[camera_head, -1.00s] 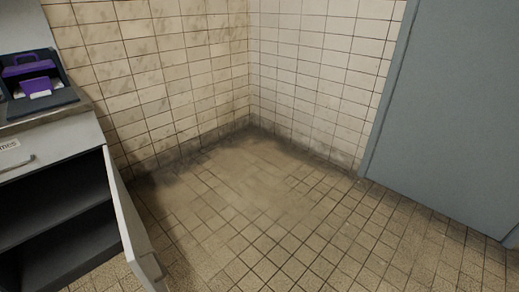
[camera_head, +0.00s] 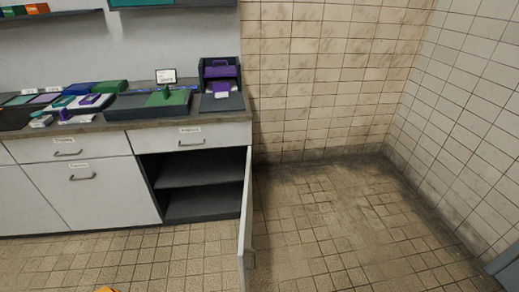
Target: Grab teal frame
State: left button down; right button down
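A teal-edged panel (camera_head: 140,3) shows at the top of the camera_head view, on the wall above the counter, mostly cut off by the picture's upper edge. Smaller teal or green-blue pieces (camera_head: 62,101) lie among the items on the left part of the counter. I cannot tell which of these is the teal frame. Neither of my grippers is in view.
The counter (camera_head: 120,121) carries a dark tray (camera_head: 125,110) with a green piece, a purple-and-black holder (camera_head: 220,85) and a small sign (camera_head: 166,76). A cabinet door (camera_head: 245,220) stands open into the room. The tiled floor (camera_head: 340,225) to its right is clear.

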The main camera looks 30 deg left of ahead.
aim_at(64, 102)
jog(key=i+l+u, duration=0.15)
jog(key=l+u, duration=0.15)
jog(key=u, duration=0.2)
jog(key=l+u, duration=0.45)
jog(key=i+l+u, duration=0.1)
jog(key=l+u, duration=0.2)
jog(key=u, duration=0.2)
jog(key=l+u, duration=0.35)
jog(key=u, duration=0.15)
jog(key=i+j, duration=0.3)
jog(key=i+j+z, duration=0.1)
jog(key=i+j, duration=0.2)
jog(key=j, duration=0.25)
jog(key=i+j, duration=0.3)
jog(key=i+j+z, duration=0.1)
jog(key=i+j, duration=0.2)
jog(key=j, duration=0.25)
jog(key=i+j, duration=0.3)
jog(key=j, duration=0.15)
jog(key=z, duration=0.05)
